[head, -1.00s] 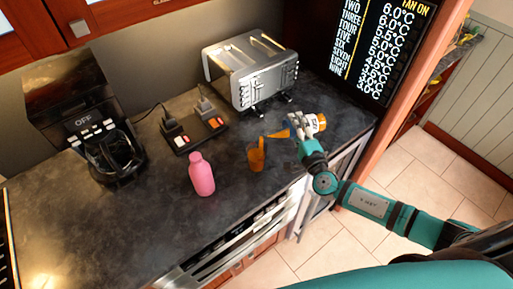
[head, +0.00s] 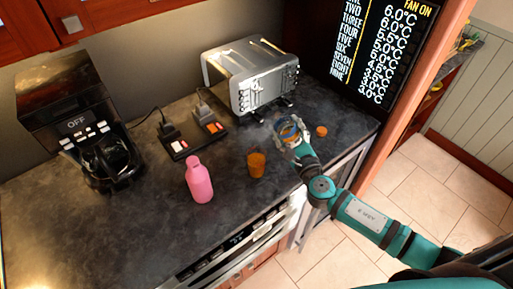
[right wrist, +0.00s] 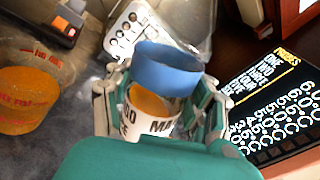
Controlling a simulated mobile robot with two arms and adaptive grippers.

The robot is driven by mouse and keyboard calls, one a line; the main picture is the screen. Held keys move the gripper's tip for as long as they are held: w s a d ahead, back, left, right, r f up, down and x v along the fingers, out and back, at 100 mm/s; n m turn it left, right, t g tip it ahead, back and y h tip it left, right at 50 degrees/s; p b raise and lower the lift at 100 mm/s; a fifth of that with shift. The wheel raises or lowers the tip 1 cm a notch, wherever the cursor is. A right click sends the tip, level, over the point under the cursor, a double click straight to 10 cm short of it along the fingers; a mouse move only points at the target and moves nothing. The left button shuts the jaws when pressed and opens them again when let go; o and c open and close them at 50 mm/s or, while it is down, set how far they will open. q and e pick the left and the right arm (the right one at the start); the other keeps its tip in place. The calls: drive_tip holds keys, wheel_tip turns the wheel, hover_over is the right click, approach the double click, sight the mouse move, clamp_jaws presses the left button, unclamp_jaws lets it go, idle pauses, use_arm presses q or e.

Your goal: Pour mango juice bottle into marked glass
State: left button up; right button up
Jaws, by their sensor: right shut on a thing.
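The mango juice bottle (head: 291,131) is held about upright in my right gripper (head: 292,138), just above or on the counter; which one I cannot tell. In the right wrist view the fingers (right wrist: 160,110) grip the bottle (right wrist: 150,122), with its white label and blue top ring, and orange shows inside. The glass (head: 256,165) stands upright on the counter left of the gripper, with orange juice in it. In the right wrist view the glass (right wrist: 30,90) shows red printed marks, and its left side is cut off. My left gripper is not in view.
A pink bottle (head: 199,179) stands left of the glass. A toaster (head: 250,75) and a power strip (head: 193,140) are behind. A coffee maker (head: 80,120) stands at left. A small orange round thing (head: 321,131) lies right of my gripper. The front-left counter is clear.

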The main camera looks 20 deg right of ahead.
sight(289, 121)
drive_tip(key=r+m+p, duration=0.1)
drive_tip(key=r, duration=0.1)
drive_tip(key=a+r+m+p, duration=0.1)
drive_tip(key=r+m, duration=0.1)
drive_tip(key=r, duration=0.1)
drive_tip(key=shift+s+m, duration=0.1)
drive_tip(key=shift+m, duration=0.2)
drive_tip(key=shift+a+r+m, duration=0.15)
drive_tip(key=shift+r+m, duration=0.05)
drive_tip(key=shift+m, duration=0.2)
drive_tip(key=shift+f, duration=0.2)
drive_tip(key=shift+r, duration=2)
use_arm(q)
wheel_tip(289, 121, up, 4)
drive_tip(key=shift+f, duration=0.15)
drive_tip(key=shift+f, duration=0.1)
use_arm(e)
drive_tip(key=shift+f, duration=0.1)
